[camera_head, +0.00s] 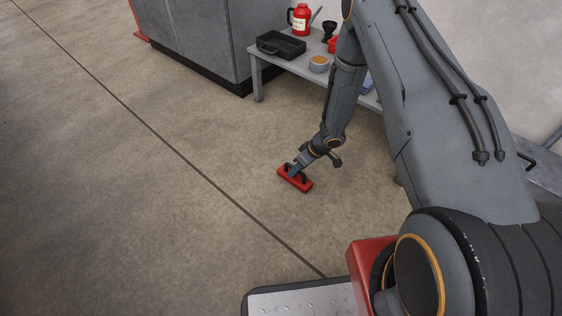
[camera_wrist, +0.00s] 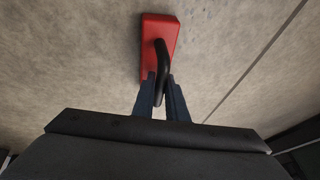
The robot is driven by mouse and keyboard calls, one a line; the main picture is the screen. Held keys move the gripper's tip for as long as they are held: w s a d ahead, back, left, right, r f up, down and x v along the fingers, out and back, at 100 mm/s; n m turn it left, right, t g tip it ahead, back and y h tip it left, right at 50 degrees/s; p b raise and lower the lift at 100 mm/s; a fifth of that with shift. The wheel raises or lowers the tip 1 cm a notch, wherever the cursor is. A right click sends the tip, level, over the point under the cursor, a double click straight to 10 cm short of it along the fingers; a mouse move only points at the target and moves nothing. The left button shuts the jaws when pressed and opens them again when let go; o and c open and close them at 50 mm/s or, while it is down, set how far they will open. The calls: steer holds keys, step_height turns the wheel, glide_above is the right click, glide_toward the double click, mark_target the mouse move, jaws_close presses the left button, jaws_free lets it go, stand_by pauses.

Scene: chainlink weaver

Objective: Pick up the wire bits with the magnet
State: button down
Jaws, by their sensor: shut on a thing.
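The magnet (camera_head: 299,181) is a red block with a black handle, low over or on the concrete floor in the head view; I cannot tell if it touches. My gripper (camera_head: 294,171) is shut on its black handle. In the wrist view the red magnet (camera_wrist: 158,62) is at the top middle, and my gripper (camera_wrist: 162,82) has its two blue-grey fingers at the handle. The magnet's underside is hidden.
A grey bench (camera_head: 257,68) stands behind, with a black tray (camera_head: 281,45), a red container (camera_head: 300,18) and a small orange-topped cup (camera_head: 319,64). A large grey cabinet (camera_head: 190,35) is beyond it at the left. The floor left of the magnet is clear, crossed by a dark seam.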

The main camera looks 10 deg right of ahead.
mark_target(291, 166)
steer(key=shift+w+a, duration=0.6)
step_height(291, 166, up, 3)
steer(key=shift+d+f+p, duration=0.1)
steer(key=shift+p, duration=0.5)
steer(key=shift+r+p, duration=1.75)
steer(key=shift+r, duration=0.95)
